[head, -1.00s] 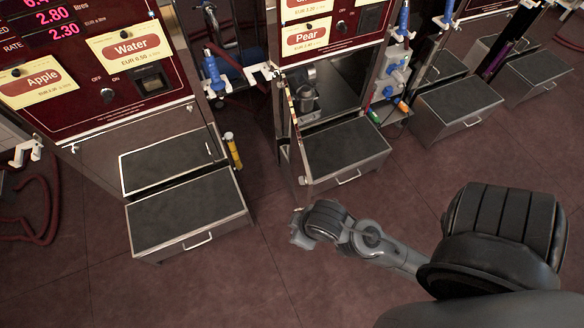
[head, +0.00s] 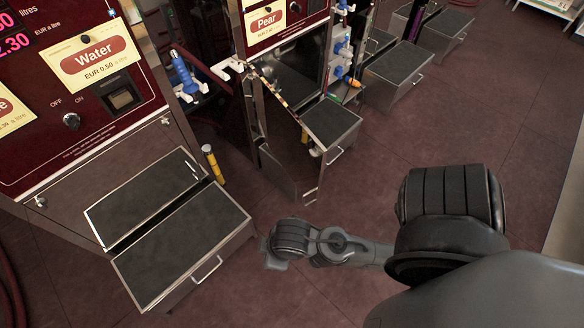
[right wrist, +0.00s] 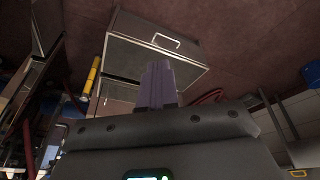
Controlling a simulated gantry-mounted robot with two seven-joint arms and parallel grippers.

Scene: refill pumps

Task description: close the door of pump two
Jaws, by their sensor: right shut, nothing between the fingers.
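The middle pump, with the Pear label (head: 265,20), has an open cabinet front. Its metal door (head: 290,178) stands swung out, seen at a steep angle, beside the pump's step box (head: 332,122). I cannot read a pump number. My right gripper (head: 272,262) is low over the floor, in front of the door and apart from it, right of the Water pump's step box (head: 185,245). In the right wrist view its fingers (right wrist: 157,85) are together and empty, with a step box (right wrist: 150,45) beyond. My left gripper is not in view.
The Water pump (head: 80,110) stands at the left. A yellow cylinder (head: 212,163) stands between the two pumps, and a blue nozzle (head: 185,72) hangs above it. More step boxes (head: 400,70) are at the back right. The floor (head: 440,130) at the right is clear.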

